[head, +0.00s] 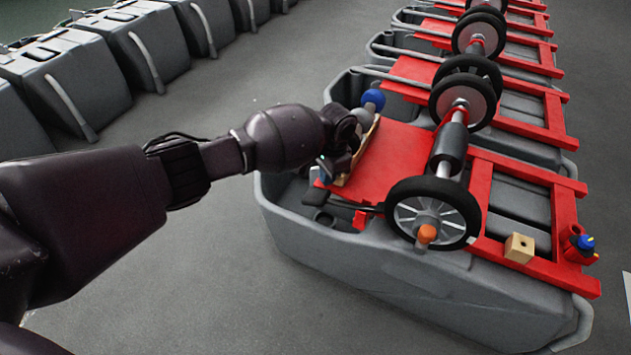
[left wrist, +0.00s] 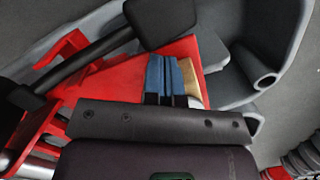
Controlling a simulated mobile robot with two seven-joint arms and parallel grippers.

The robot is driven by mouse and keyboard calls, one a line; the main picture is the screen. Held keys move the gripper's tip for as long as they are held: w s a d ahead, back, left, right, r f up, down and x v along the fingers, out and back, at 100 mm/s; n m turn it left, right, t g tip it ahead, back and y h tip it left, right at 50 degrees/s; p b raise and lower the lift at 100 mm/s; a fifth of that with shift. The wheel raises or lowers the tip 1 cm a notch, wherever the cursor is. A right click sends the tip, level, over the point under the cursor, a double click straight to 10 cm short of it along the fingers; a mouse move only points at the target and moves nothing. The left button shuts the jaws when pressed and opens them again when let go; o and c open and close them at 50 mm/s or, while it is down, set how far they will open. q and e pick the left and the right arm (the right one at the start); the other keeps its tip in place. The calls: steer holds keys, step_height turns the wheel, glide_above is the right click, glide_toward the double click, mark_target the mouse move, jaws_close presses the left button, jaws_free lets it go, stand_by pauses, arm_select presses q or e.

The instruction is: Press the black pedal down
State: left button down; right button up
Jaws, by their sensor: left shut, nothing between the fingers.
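The black pedal (head: 316,196) sits at the near left end of the closest grey tank, on a black lever running right under the red plate. In the left wrist view the pedal pad (left wrist: 160,20) shows at the top, with its bar slanting down to the left. My left gripper (head: 325,177) is at the left edge of the red plate, close behind the pedal in the head view. Its blue fingers (left wrist: 165,78) are shut with nothing between them. They appear apart from the pedal in the left wrist view. My right gripper is not in view.
The grey tank (head: 400,290) carries a red frame (head: 395,160) and black wheels (head: 435,212). A wooden strip (left wrist: 190,80) is beside the fingers. A wooden block (head: 519,247) sits on the frame at right. More tanks stand behind; the floor at front left is clear.

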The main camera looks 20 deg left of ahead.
arm_select(q)
steer(key=shift+s+f, duration=0.1)
steer(key=shift+f, duration=0.25)
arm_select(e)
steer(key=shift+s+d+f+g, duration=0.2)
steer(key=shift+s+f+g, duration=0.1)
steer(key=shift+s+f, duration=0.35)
arm_select(q)
steer(key=shift+r+p, duration=0.35)
steer(key=shift+r, duration=0.5)
step_height(320, 180, up, 10)
steer(key=w+p, duration=0.1)
steer(key=p, duration=0.2)
steer(key=shift+d, duration=0.3)
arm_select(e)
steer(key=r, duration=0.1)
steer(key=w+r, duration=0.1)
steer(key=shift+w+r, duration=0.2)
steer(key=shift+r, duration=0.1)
arm_select(q)
steer(key=shift+f, duration=0.15)
